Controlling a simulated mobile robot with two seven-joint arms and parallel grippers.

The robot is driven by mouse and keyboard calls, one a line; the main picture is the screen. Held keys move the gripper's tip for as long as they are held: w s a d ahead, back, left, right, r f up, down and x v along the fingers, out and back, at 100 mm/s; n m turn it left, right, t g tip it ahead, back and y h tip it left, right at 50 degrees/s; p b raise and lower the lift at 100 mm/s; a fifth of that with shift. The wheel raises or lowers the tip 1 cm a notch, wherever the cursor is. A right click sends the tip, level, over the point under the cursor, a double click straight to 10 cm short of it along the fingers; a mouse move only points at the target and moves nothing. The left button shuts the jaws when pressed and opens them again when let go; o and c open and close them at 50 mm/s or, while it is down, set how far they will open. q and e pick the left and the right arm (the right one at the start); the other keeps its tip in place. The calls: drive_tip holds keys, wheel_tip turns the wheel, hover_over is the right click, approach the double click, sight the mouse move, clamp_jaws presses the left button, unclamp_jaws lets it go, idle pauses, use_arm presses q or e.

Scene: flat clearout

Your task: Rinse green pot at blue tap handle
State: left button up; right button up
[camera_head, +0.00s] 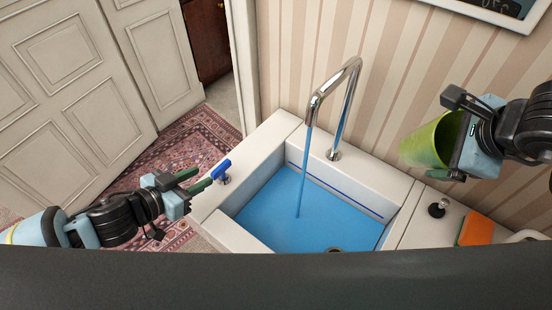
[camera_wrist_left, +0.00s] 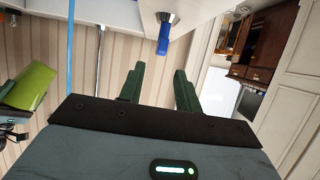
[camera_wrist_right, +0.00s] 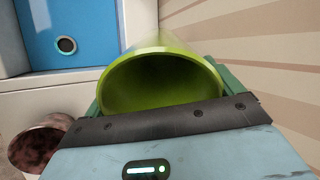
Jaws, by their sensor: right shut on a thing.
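The green pot (camera_head: 426,144) is held in the air right of the sink, in front of the striped wall. My right gripper (camera_head: 458,140) is shut on it; in the right wrist view the pot's open mouth (camera_wrist_right: 163,85) faces the camera. The blue tap handle (camera_head: 221,169) stands on the sink's left rim. My left gripper (camera_head: 196,181) is open beside it, and the handle (camera_wrist_left: 164,40) shows beyond the fingertips in the left wrist view. The chrome tap (camera_head: 335,88) pours a blue stream (camera_head: 303,165) into the sink (camera_head: 410,205).
A dark knob (camera_head: 437,208) and an orange block (camera_head: 476,230) are on the counter right of the sink. A reddish-brown round vessel (camera_wrist_right: 38,143) shows in the right wrist view. A patterned rug (camera_head: 180,150) lies on the floor at left. Air above the sink is free apart from the tap and stream.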

sight(220, 167)
use_arm(q)
drive_tip(key=x, duration=0.8)
drive_tip(key=shift+d, duration=0.1)
clamp_jaws()
